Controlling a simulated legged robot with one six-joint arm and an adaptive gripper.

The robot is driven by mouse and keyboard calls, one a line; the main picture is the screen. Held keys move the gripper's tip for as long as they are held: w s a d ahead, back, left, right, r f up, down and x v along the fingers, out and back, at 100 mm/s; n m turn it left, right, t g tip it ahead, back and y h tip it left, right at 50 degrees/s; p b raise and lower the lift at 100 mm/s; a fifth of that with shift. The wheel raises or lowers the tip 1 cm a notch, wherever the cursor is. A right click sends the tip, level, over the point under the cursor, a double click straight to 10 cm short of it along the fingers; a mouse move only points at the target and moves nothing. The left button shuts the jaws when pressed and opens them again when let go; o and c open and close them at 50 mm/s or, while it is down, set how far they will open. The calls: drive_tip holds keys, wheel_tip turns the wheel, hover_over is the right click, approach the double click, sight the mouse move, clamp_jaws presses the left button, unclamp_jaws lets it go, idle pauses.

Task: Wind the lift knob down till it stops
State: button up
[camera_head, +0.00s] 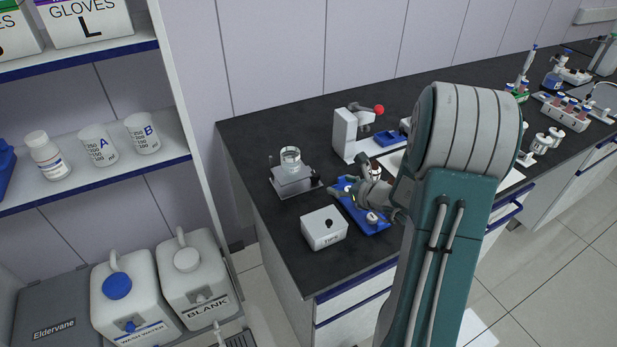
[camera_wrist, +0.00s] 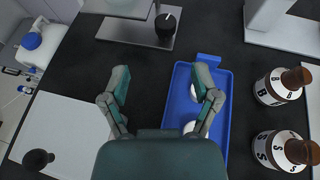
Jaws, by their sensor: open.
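The lift (camera_head: 293,180) is a small grey jack stand near the far left of the dark bench, with a glass beaker (camera_head: 290,158) on its top plate. Its black knob (camera_head: 316,181) sticks out on the right side. In the wrist view the knob (camera_wrist: 166,23) is at the top centre, beside the lift's grey plates (camera_wrist: 125,30). My gripper (camera_wrist: 161,78) is open and empty, with its fingers spread below the knob in the picture and apart from it. In the head view my gripper (camera_head: 345,192) is to the right of the lift, above the blue tray.
The blue tray (camera_wrist: 216,125) lies under my right finger, holding white items. Two brown bottles (camera_wrist: 282,86) stand to its right. A white box (camera_head: 324,228) with a black knob is in front of the lift. A white stand (camera_head: 344,133) with a red ball is behind.

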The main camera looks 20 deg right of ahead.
sight(317, 176)
drive_tip(key=w+f, duration=0.1)
drive_tip(key=w, duration=0.1)
drive_tip(key=w+f, duration=0.1)
drive_tip(key=w, duration=0.1)
drive_tip(key=w+f, duration=0.1)
drive_tip(key=shift+w+d, duration=0.15)
drive_tip(key=shift+w, duration=0.25)
drive_tip(key=w+a, duration=0.1)
drive_tip(key=w+a+f, duration=0.1)
drive_tip(key=w, duration=0.1)
drive_tip(key=shift+a, duration=0.1)
drive_tip(key=shift+w+a+f, duration=0.1)
drive_tip(key=shift+w+a, duration=0.2)
drive_tip(key=shift+w, duration=0.05)
drive_tip(key=shift+d, duration=0.55)
drive_tip(key=shift+c, duration=1.2)
clamp_jaws()
drive_tip(key=shift+a, duration=0.25)
